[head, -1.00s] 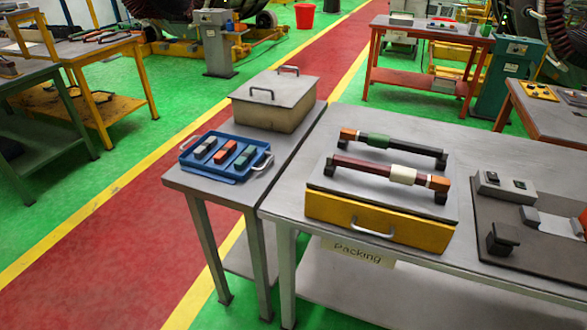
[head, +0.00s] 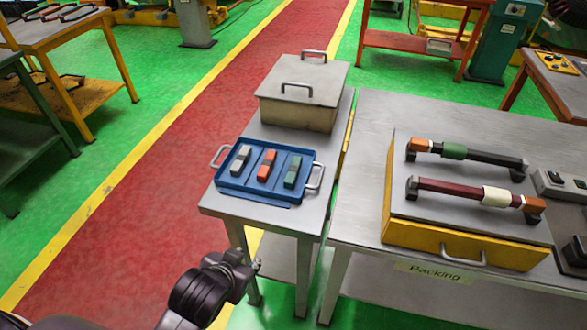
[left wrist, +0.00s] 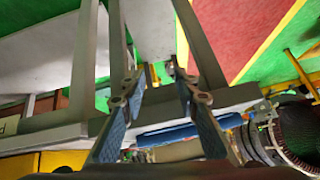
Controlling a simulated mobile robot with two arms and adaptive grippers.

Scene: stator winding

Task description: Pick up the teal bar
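The teal bar (head: 292,172) lies at the right end of a row of three in the blue tray (head: 222,190), beside an orange bar (head: 266,165) and a grey bar (head: 241,159). The tray sits on the small grey side table. My left gripper (head: 254,266) is in front of that table, below and apart from the tray. In the left wrist view, its two fingers (left wrist: 157,72) are apart with nothing between them. That view shows the tray's blue edge (left wrist: 170,135), but I cannot make out the bars. My right gripper is not in view.
A lidded metal box (head: 305,85) stands behind the tray. On the right, the packing table (head: 365,155) holds a yellow-fronted stand (head: 470,248) with two handle-like bars. The red walkway (head: 150,190) on the left is clear.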

